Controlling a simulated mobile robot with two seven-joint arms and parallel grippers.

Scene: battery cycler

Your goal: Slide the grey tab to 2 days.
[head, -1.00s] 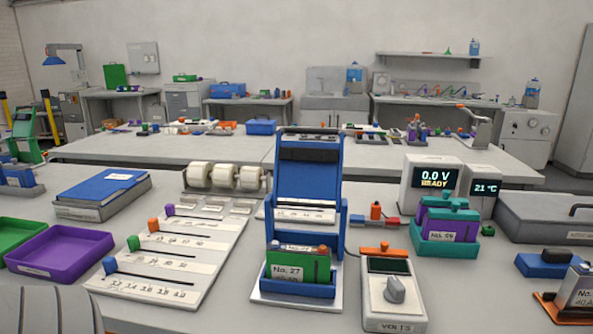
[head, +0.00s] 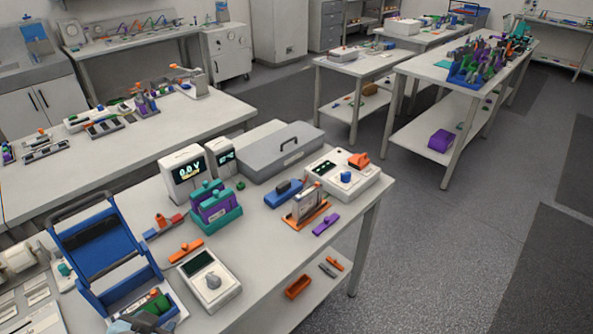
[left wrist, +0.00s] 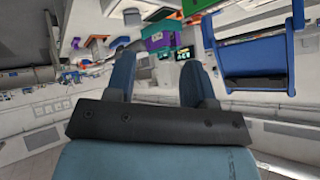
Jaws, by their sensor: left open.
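I cannot make out a grey tab on a scale marked in days in either current view. White slider strips (head: 38,296) show at the lower left in the head view, cut off by the picture edge; their markings are too small to read. My left gripper (head: 143,322) shows at the bottom edge of the head view, in front of the blue stand. In the left wrist view its two blue fingers (left wrist: 157,75) are apart with nothing held between them. My right gripper is not in view.
The blue stand (head: 100,243) is at the bench's left. A white meter with a grey knob (head: 209,279), a teal holder (head: 218,218), a voltage display (head: 187,175) and a grey case (head: 268,152) stand nearby. Floor (head: 450,260) is open on the right.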

